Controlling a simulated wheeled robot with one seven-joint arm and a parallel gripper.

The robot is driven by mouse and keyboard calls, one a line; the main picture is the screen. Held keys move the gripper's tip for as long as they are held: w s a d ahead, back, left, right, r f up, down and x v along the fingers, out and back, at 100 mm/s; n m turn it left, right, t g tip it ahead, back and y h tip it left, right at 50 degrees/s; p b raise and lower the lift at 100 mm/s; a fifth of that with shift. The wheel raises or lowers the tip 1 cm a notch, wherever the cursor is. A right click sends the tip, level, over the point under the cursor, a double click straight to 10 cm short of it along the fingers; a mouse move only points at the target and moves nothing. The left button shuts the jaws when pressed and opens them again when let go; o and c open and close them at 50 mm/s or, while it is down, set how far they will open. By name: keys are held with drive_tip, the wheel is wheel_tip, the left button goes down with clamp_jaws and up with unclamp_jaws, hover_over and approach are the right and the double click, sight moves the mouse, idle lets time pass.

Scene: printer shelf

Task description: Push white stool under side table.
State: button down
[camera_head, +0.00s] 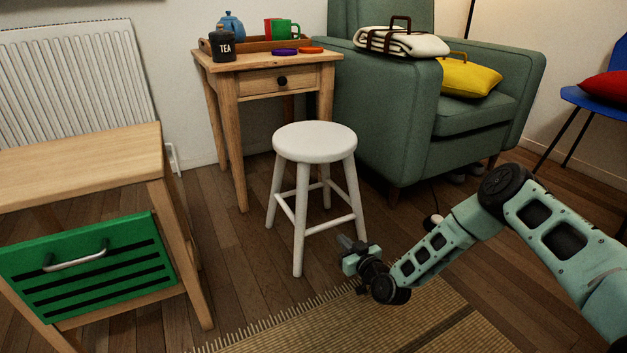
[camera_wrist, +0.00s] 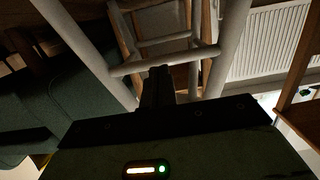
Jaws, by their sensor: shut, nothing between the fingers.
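The white stool (camera_head: 315,143) stands upright on the wooden floor, in front of and a little right of the wooden side table (camera_head: 268,60). The space between the table's legs shows no stool leg in it. My gripper (camera_head: 347,243) is shut and empty, low beside the stool's right front leg in the head view. In the wrist view my gripper (camera_wrist: 159,74) points at the stool's legs and rungs (camera_wrist: 165,62), with the table's wooden legs behind them. I cannot tell whether the fingertips touch the stool.
A green armchair (camera_head: 440,130) stands close to the right of the side table. A wooden bench with a green drawer (camera_head: 95,262) is at the left. A woven rug (camera_head: 400,325) lies in front. A tea tin (camera_head: 222,45) and a tray with mugs sit on the table.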

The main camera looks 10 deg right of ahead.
sight(332, 225)
drive_tip(key=shift+w, duration=0.1)
drive_tip(key=b+x, duration=0.2)
drive_tip(key=x, duration=0.4)
drive_tip(key=shift+w+a+r+b, duration=0.2)
drive_tip(key=shift+w+r+b, duration=0.15)
drive_tip(key=shift+w, duration=0.05)
idle(0.5)
drive_tip(key=shift+w, duration=0.15)
drive_tip(key=b+x, duration=0.4)
drive_tip(key=x, duration=0.2)
drive_tip(key=shift+w+a+r, duration=0.15)
drive_tip(key=shift+w+r, duration=0.15)
drive_tip(key=shift+w, duration=0.05)
idle(0.3)
drive_tip(key=shift+w, duration=0.1)
